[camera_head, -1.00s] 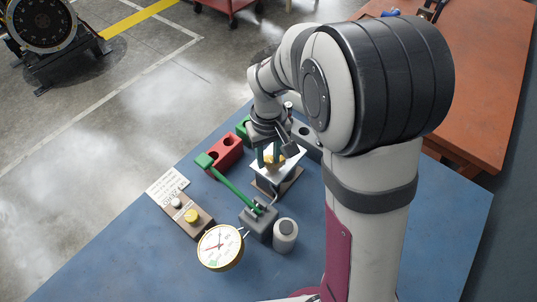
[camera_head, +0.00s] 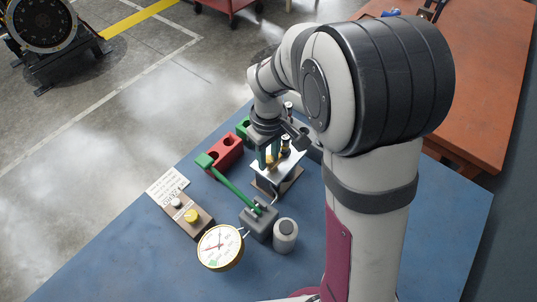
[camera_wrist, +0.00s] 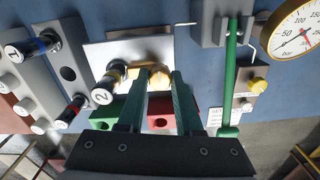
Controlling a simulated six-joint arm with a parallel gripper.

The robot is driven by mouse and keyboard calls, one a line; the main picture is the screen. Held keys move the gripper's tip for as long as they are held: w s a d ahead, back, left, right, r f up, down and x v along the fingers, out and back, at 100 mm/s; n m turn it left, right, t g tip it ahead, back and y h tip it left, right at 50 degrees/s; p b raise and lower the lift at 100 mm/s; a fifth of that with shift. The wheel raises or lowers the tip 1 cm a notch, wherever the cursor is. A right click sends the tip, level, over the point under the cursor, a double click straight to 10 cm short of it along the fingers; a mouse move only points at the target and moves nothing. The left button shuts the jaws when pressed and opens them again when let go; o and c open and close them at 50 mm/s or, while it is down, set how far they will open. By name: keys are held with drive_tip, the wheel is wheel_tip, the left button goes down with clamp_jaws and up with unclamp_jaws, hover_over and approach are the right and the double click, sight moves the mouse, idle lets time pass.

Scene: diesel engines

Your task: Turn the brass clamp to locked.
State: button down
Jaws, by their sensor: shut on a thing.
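The brass clamp (camera_wrist: 158,76) sits on the pale metal plate of the test stand (camera_wrist: 110,50). In the wrist view, my gripper (camera_wrist: 160,78) has its two green fingers on either side of the clamp's brass body, shut on it. In the head view, my gripper (camera_head: 268,160) reaches down onto the stand (camera_head: 290,168), and its fingers hide most of the clamp. An injector marked 2 (camera_wrist: 108,82) stands in the plate right beside the clamp. Any lock marking on the clamp is not readable.
A green-handled lever pump (camera_head: 235,190), a dial gauge (camera_head: 220,247) and a grey cylinder (camera_head: 285,235) stand in front. A red holed block (camera_head: 224,153) and a brown block with a yellow knob (camera_head: 191,216) are left. A grey rack (camera_wrist: 65,75) holds injectors.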

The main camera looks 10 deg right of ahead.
sight(269, 160)
drive_tip(key=c, duration=0.6)
unclamp_jaws()
wheel_tip(269, 160, up, 16)
drive_tip(key=shift+f, duration=0.1)
drive_tip(key=shift+s, duration=0.1)
drive_tip(key=s+f+m, duration=0.2)
drive_tip(key=s+m, duration=0.2)
drive_tip(key=s, duration=0.3)
drive_tip(key=s+d+f+m+y, duration=0.1)
drive_tip(key=s+f+m, duration=0.1)
drive_tip(key=s+m, duration=0.2)
drive_tip(key=s+d+f+m, duration=0.1)
drive_tip(key=s+m, duration=0.3)
drive_tip(key=s, duration=0.7)
drive_tip(key=shift+s+d+f+m+y, duration=0.1)
drive_tip(key=shift+f+m+y, duration=0.1)
drive_tip(key=shift+f, duration=0.15)
drive_tip(key=shift+d+f+m+y, duration=0.1)
drive_tip(key=shift+f+y, duration=0.1)
drive_tip(key=shift+f, duration=0.1)
